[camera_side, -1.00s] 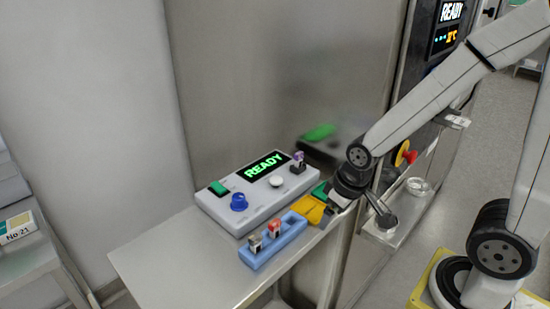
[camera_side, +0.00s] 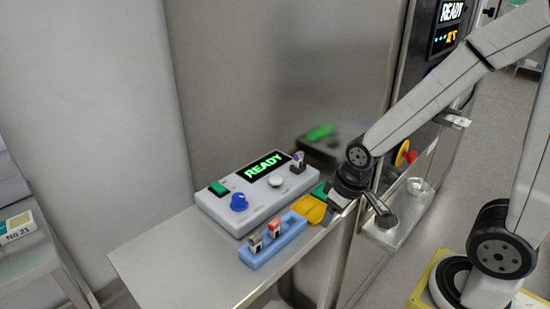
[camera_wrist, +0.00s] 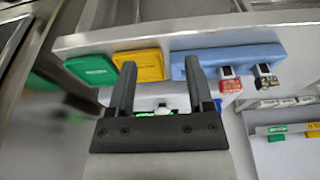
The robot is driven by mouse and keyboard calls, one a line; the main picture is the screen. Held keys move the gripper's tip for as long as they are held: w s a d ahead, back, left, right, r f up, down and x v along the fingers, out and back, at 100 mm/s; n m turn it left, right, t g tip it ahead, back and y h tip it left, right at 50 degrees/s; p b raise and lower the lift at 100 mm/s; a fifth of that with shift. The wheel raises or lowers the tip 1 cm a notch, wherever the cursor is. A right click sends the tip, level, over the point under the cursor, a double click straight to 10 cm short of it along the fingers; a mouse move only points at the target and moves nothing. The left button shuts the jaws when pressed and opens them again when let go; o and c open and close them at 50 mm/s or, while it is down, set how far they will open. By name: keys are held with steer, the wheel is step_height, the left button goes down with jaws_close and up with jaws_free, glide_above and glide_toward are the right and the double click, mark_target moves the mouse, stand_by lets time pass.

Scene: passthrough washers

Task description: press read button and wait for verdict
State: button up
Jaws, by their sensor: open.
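The grey reader box (camera_side: 222,207) stands on the metal shelf. Its display (camera_side: 268,166) shows READY in green. A white round button (camera_side: 275,181) sits on the box's top below the display; a white spot between my fingers in the wrist view (camera_wrist: 163,111) may be it. A blue knob (camera_side: 239,202) and a green switch (camera_side: 218,187) are on its left part. My gripper (camera_side: 328,203) is to the right of the box, near the yellow pad, apart from the button. In the wrist view my gripper (camera_wrist: 162,72) is open with nothing between its fingers.
A metal wall stands behind; a panel with a red knob (camera_side: 411,158) is at right. The shelf's front left is clear.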

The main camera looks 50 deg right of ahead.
jaws_close()
stand_by(1.4)
